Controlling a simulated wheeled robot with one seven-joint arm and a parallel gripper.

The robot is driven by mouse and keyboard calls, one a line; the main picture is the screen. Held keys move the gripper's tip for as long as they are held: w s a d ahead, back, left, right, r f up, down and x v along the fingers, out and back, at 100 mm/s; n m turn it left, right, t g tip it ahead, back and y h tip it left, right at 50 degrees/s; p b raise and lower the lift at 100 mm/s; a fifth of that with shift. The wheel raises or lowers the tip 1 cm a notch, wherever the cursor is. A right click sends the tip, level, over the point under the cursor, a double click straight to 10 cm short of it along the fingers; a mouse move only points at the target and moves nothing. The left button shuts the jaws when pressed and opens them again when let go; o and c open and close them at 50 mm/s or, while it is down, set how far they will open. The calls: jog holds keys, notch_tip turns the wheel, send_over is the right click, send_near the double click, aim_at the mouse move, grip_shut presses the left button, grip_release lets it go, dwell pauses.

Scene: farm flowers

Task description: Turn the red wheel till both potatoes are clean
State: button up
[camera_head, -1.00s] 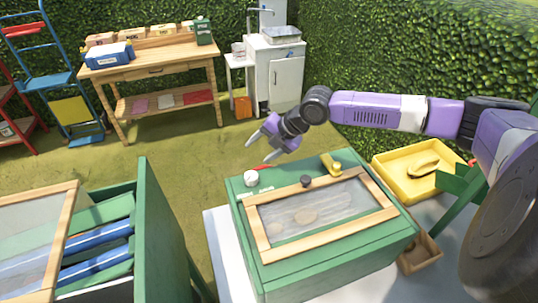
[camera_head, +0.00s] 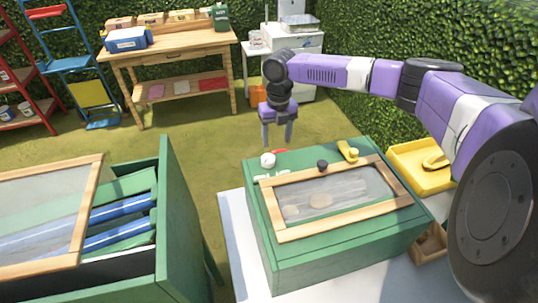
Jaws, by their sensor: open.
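The green box (camera_head: 345,258) stands on a pale table and has a wood-framed clear window in its lid. Two dull brown potatoes show blurred through the window, one (camera_head: 320,201) near the middle and one (camera_head: 291,210) to its left. How clean they are is hard to tell. A small part of the red wheel (camera_head: 281,151) shows at the box's far left edge, behind a white knob (camera_head: 268,160); the rest is hidden. My gripper (camera_head: 277,139) is open and empty, fingers pointing down, just above and behind the red wheel in the picture. I cannot tell whether it touches.
A yellow lever (camera_head: 348,150) and a dark knob (camera_head: 322,165) stand on the lid. A yellow tray (camera_head: 408,160) and a small wooden drawer (camera_head: 429,243) are at the right.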

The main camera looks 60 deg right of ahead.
jog(key=f, duration=0.3)
jog(key=f+p, duration=0.1)
jog(key=f, duration=0.3)
jog(key=shift+w+a, duration=0.1)
jog(key=shift+a, duration=0.1)
jog(key=shift+r, duration=0.1)
jog(key=shift+c, duration=0.5)
grip_shut()
